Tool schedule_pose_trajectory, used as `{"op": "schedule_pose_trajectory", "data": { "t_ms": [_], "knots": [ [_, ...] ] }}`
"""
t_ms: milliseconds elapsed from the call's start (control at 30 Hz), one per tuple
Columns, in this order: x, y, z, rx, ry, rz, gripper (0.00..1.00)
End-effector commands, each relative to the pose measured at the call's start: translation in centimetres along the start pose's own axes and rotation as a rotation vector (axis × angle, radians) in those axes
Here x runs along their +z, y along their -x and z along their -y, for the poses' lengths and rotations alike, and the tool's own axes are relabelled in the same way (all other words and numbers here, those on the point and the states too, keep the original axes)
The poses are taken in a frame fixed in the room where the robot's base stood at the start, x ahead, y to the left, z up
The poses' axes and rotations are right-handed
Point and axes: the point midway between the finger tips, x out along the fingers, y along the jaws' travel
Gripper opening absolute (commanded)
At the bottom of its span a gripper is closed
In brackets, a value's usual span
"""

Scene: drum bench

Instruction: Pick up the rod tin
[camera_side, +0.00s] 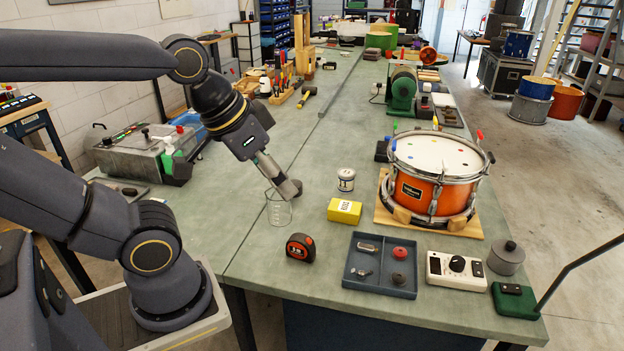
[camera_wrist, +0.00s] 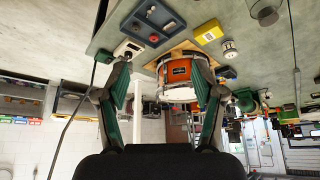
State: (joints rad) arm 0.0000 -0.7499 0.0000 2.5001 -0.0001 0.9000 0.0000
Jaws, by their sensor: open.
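No label reads clearly as the rod tin. The candidates are a small white round tin with a dark label (camera_side: 346,179) left of the drum and a yellow box with a white label (camera_side: 344,211) in front of it. Both show in the wrist view, the white tin (camera_wrist: 229,48) right of the yellow box (camera_wrist: 208,32). My gripper (camera_side: 287,186) is over the bench, left of both, and overlaps the top of a clear beaker (camera_side: 279,212) in the side view; contact cannot be told. In the wrist view my gripper (camera_wrist: 160,85) is spread open with nothing between its fingers.
An orange snare drum (camera_side: 432,183) stands on a wooden board right of the tins. A tape measure (camera_side: 300,247), a blue divided tray (camera_side: 380,290), a white control box (camera_side: 456,271) and a grey lidded pot (camera_side: 506,258) lie nearer the front.

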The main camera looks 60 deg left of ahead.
Motion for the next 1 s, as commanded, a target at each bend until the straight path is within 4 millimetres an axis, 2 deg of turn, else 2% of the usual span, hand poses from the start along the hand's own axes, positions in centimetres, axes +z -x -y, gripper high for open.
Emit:
{"op": "schedule_pose_trajectory", "data": {
  "t_ms": [33, 100, 367, 467, 567, 633, 767, 867, 900, 967, 1000],
  "knots": [
    [0.0, 0.0, 0.0, 0.0, 0.0, 0.0, 0.76],
    [0.0, 0.0, 0.0, 0.0, 0.0, 0.0, 0.84],
    [0.0, 0.0, 0.0, 0.0, 0.0, 0.0, 0.84],
    [-0.6, 0.1, 0.0, -0.001, -0.005, -0.025, 0.84],
    [-4.1, 1.5, 0.0, -0.007, -0.019, -0.135, 0.84],
    [-7.9, 2.1, 0.3, -0.023, -0.025, -0.198, 0.84],
    [-14.8, 1.3, 1.9, -0.065, -0.008, -0.258, 0.84],
    [-19.7, -0.9, 4.2, -0.101, 0.018, -0.277, 0.84],
    [-21.5, -2.3, 5.4, -0.115, 0.031, -0.279, 0.84],
    [-23.9, -4.7, 7.6, -0.135, 0.056, -0.275, 0.84],
    [-25.2, -6.6, 9.3, -0.147, 0.075, -0.269, 0.84]
  ]
}}
